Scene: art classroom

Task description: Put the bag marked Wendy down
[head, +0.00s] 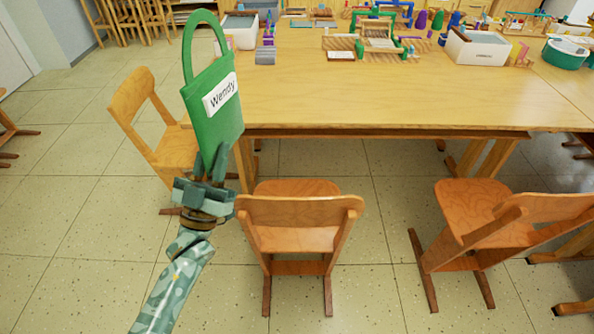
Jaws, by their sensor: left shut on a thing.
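A green bag (208,125) with a looped handle carries a white label that reads "Wendy". My left gripper (209,172) is shut on the lower end of the bag and holds it up, slightly tilted, with the handle at the top. In the picture the bag overlaps the left front corner of the wooden table (330,107). Whether the bag touches the table is hard to tell. My right gripper does not show.
The near part of the tabletop is clear. White bins (477,49), a green tub (566,53) and colourful blocks stand farther back. Wooden chairs stand at the left (150,115), front middle (298,222) and right (490,222). Open tiled floor lies at the left.

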